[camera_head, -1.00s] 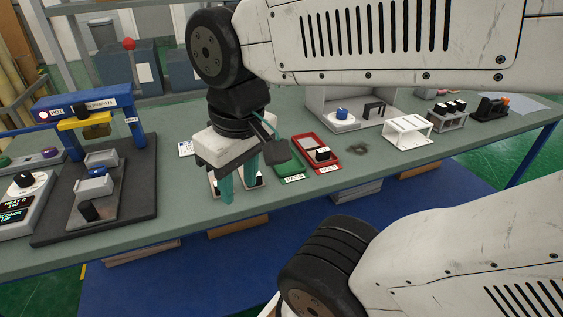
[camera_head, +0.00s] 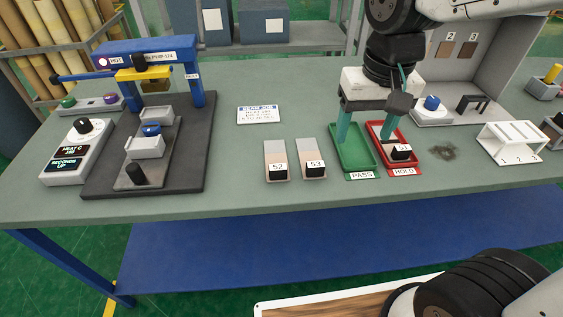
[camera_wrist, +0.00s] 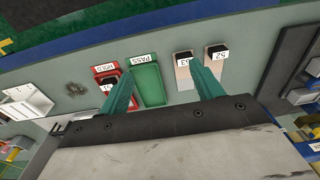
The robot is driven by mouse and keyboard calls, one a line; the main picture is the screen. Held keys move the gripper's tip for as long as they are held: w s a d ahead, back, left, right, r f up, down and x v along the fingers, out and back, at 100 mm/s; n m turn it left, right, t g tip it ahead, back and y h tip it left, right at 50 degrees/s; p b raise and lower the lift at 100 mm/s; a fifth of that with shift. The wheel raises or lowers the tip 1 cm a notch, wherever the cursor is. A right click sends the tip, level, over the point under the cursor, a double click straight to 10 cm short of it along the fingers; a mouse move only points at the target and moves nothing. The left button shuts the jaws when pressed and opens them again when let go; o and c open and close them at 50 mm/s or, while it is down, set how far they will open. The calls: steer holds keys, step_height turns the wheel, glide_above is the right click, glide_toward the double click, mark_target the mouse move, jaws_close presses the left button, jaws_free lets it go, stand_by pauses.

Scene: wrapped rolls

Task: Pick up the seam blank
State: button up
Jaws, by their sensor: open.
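Two seam blanks, tan and silver strips with black ends, lie side by side on the bench: one labelled 52 (camera_head: 276,154) and one labelled 53 (camera_head: 312,153). In the wrist view, blank 52 (camera_wrist: 215,67) and blank 53 (camera_wrist: 184,74) lie at upper right. Another black-ended piece (camera_head: 401,151) is in the red HOLD tray (camera_head: 379,128). My gripper (camera_head: 367,133) is open and empty, its teal fingers in front of the PASS and HOLD trays in the head view. In the wrist view my gripper (camera_wrist: 161,82) has one finger overlapping blank 53 and the other overlapping the HOLD tray.
The green PASS tray (camera_head: 355,151) is empty, right of blank 53. A blue-framed press (camera_head: 150,62) on a dark base stands left, with a control box (camera_head: 75,150) beside it. A white slotted rack (camera_head: 512,143) stands right. A paper card (camera_head: 258,114) lies behind the blanks.

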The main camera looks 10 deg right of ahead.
steer(key=w+a+f, duration=0.4)
steer(key=w+a, duration=0.1)
steer(key=a, duration=0.1)
glide_above(278, 169)
steer(key=shift+g, duration=0.4)
steer(key=f, duration=0.5)
steer(key=shift+w+d+f, duration=0.2)
steer(key=shift+d+f, duration=0.15)
steer(key=shift+f, duration=0.05)
steer(key=shift+a+f, duration=0.2)
steer(key=shift+f, duration=0.15)
steer(key=f, duration=0.7)
steer(key=shift+s+a+f, duration=0.1)
steer(key=shift+s+f, duration=0.05)
steer(key=shift+s, duration=0.1)
steer(key=c, duration=1.1)
